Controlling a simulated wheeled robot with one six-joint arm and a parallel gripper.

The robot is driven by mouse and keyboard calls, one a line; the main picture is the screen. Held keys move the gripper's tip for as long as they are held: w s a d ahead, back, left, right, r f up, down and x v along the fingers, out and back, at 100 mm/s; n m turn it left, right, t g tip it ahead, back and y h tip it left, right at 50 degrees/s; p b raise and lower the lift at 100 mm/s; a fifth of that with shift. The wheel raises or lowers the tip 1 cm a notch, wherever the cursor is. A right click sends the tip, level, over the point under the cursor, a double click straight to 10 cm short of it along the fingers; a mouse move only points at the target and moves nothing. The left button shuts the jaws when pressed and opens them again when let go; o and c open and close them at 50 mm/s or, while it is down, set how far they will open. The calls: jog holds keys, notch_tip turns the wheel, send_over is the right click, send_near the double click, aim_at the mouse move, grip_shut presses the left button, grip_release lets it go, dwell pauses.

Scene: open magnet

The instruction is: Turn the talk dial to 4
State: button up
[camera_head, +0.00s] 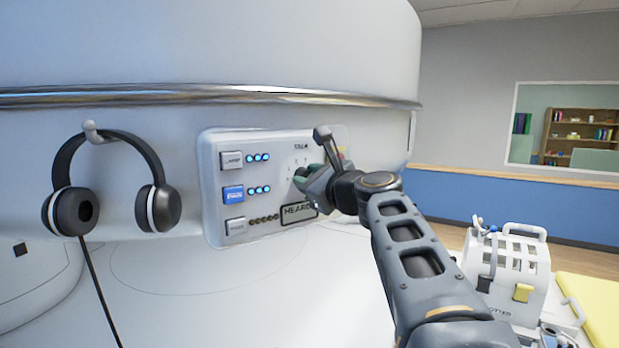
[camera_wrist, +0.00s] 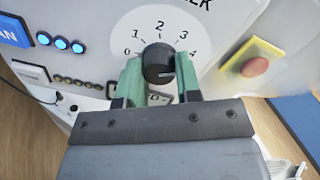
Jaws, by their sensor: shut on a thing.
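The talk dial (camera_wrist: 158,66) is a dark round knob on a white disc with the numbers 0, 1, 2, 3 and 4 arched around it. I cannot make out a pointer mark on it, so its setting is unclear. My gripper (camera_wrist: 158,58) has its green fingers on either side of the dial, shut on it. In the head view my gripper (camera_head: 308,180) reaches the right part of the white control panel (camera_head: 212,150) and hides most of the dial.
Left of the dial are several buttons, including a blue one (camera_head: 233,193), with rows of lights. A red button (camera_wrist: 255,67) on a yellow plate sits right of the dial. Headphones (camera_head: 160,207) hang left of the panel. A white slotted device (camera_head: 515,260) stands lower right.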

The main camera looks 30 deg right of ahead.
dwell(0.5)
jog(key=o, duration=0.9)
jog(key=shift+s+d+r+b, duration=0.1)
jog(key=shift+s+d+b, duration=0.45)
jog(key=shift+s, duration=1.75)
jog(key=shift+s+d+f+b, duration=0.15)
jog(key=shift+s+b, duration=0.65)
jog(key=shift+s, duration=1.45)
jog(key=shift+s+d+r+b, duration=0.15)
jog(key=shift+s+d+b, duration=0.4)
jog(key=shift+s, duration=1.75)
jog(key=shift+a, duration=0.1)
